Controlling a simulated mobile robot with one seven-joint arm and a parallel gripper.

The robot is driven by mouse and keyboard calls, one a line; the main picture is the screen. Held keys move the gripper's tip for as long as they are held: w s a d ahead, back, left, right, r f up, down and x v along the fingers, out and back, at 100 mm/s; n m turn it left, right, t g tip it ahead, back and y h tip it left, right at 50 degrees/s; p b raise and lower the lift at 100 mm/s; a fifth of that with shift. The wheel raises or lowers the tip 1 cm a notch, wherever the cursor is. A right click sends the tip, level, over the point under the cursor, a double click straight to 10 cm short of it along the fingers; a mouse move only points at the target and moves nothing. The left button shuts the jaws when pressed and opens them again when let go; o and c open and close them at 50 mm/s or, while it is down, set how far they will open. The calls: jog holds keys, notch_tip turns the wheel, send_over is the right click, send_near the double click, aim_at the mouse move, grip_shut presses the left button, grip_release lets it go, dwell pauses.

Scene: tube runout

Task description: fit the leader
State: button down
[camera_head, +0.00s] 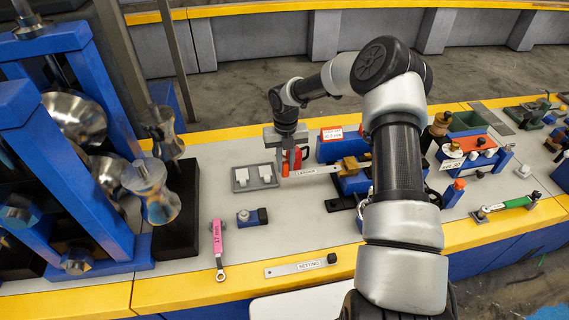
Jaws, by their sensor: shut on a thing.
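A flat pale strip with a small printed label, which looks like the leader (318,172), extends right to a brass-coloured clamp block (351,167) on a blue base. Whether its right end is inside the clamp or only against it cannot be told. My gripper (285,169) points down at the strip's left end and is shut on it. A red part shows beside the fingers. My arm curves over from the right and hides part of the blue fixture behind it.
A grey tray with two white blocks (255,177) stands left of my gripper. A pink-handled wrench (218,245), a small blue block (252,217) and a strip marked SETTING (300,266) lie nearer. Blue roller frames (75,150) crowd the left. Between these things the grey bench is clear.

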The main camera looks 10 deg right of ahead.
jog(key=shift+d, duration=0.1)
jog(key=shift+d+p, duration=0.6)
jog(key=shift+d, duration=7.05)
jog(key=c, duration=1.5)
grip_release()
jog(key=shift+c, duration=0.2)
jog(key=shift+r, duration=0.1)
notch_tip(320, 180, up, 17)
jog(key=shift+r, duration=0.15)
